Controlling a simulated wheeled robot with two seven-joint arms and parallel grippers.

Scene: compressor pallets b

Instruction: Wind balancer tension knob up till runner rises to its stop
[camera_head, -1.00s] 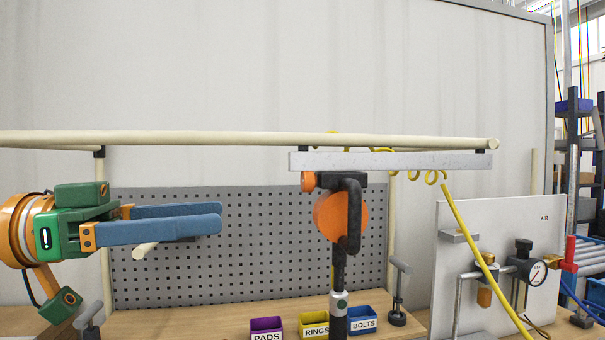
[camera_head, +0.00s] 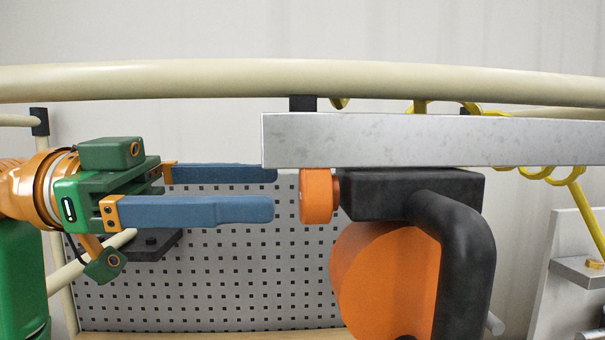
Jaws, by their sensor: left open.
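The balancer has a black housing (camera_head: 410,193) and an orange round drum (camera_head: 385,280), and it hangs under a grey metal rail (camera_head: 420,139). Its orange tension knob (camera_head: 317,196) sticks out at the housing's left side. My left gripper (camera_head: 275,192) is open, with its two blue fingers pointing right at the knob. The fingertips end just left of the knob in the picture, and nothing is between them. The far finger's tip is close under the rail's left end. The runner cannot be clearly told apart. My right gripper is not in view.
A cream tube (camera_head: 300,80) runs across above the rail. A grey pegboard (camera_head: 240,270) stands behind. A yellow coiled hose (camera_head: 580,200) hangs at the right near a grey bracket (camera_head: 580,272).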

